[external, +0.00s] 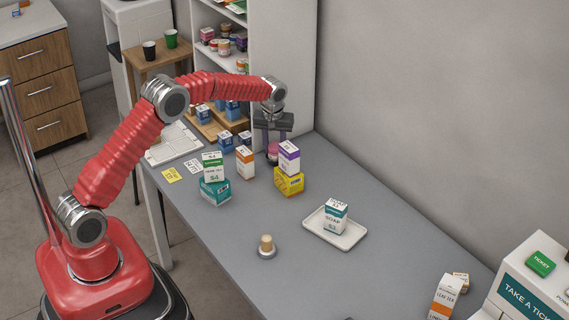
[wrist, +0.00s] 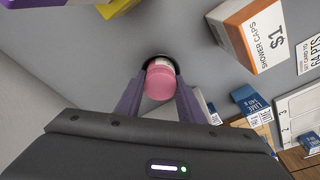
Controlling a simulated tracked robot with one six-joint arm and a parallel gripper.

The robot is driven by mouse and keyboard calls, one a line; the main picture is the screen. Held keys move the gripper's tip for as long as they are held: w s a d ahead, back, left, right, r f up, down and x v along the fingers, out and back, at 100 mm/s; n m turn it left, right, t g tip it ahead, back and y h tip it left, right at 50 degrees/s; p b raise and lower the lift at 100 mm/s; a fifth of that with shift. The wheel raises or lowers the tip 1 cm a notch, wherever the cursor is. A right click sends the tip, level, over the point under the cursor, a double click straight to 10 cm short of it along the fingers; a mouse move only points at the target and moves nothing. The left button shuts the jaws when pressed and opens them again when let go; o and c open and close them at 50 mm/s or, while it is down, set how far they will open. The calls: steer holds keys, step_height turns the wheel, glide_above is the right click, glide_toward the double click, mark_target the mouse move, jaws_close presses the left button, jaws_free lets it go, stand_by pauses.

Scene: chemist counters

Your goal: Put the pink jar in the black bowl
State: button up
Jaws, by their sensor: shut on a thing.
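The pink jar (wrist: 160,84) is between the two purple fingers of my gripper (wrist: 158,92) in the wrist view, and the fingers are shut on it. In the external view the pink jar (external: 273,149) shows below my gripper (external: 273,140), at the far end of the grey counter near the wall. A dark curved rim (wrist: 157,56) shows just beyond the jar in the wrist view. It may be the black bowl; most of it is hidden by the jar. I cannot tell whether the jar touches it. I make out no bowl clearly in the external view.
A purple box on a yellow box (external: 289,184) stands close to the right of the jar. An orange-and-white box (external: 244,162) stands to its left. Shelves (external: 226,62) rise behind. A white tray (external: 351,238) holds a soap box. The counter's middle is mostly clear.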

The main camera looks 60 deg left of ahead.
mark_target(274, 148)
steer(key=shift+f, duration=0.1)
steer(key=o, duration=1.1)
steer(key=shift+o, duration=0.2)
step_height(274, 148, up, 12)
steer(key=s+d, duration=0.1)
steer(key=shift+s+d, duration=0.15)
stand_by(0.3)
